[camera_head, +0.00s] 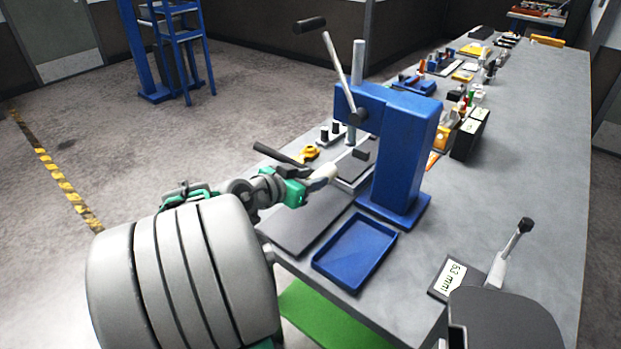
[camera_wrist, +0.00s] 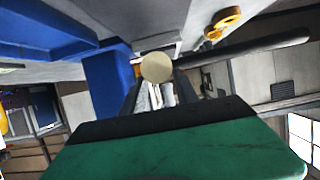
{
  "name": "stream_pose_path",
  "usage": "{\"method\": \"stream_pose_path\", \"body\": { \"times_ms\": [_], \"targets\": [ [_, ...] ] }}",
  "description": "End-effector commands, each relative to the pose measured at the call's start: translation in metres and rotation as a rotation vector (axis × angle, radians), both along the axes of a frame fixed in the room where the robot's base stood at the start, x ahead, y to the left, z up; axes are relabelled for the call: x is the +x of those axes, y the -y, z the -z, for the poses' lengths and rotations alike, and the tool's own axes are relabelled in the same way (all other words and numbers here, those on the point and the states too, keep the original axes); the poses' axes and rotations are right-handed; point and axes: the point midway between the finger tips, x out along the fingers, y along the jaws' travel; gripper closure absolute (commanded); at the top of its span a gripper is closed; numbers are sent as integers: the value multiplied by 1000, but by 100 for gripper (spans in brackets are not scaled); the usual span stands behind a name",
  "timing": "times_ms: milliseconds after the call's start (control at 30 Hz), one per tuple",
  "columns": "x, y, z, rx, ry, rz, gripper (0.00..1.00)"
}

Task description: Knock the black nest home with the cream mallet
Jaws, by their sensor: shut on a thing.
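My gripper (camera_head: 302,186) reaches over the bench's left side, low beside the blue press. It is shut on the cream mallet (camera_head: 322,178). In the wrist view, the mallet's round cream face (camera_wrist: 157,67) shows at the fingertips. A long black bar (camera_head: 278,153) runs out beside the cream part and also shows in the wrist view (camera_wrist: 250,48); I cannot tell whether it is the mallet's handle. A small dark block (camera_head: 361,154) lies near the foot of the press ram and may be the black nest. I cannot tell how it is seated.
The blue press (camera_head: 408,150) with its raised lever stands right of my gripper. A blue tray (camera_head: 319,262) and a dark mat (camera_head: 305,220) lie in front. A yellow part (camera_head: 303,153) is behind. A "53 mm" sign (camera_head: 452,277) is front right. The bench's right side has free room.

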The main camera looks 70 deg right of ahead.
Motion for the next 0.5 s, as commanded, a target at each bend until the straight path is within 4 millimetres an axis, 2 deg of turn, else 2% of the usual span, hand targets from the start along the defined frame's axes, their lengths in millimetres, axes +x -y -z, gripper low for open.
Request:
{"method": "stream_pose_path", "body": {
  "times_ms": [333,500],
  "targets": [
    [3,-3,1,-9,6,-3,100],
    [1,0,15,-8,4,0,100]
  ]
}}
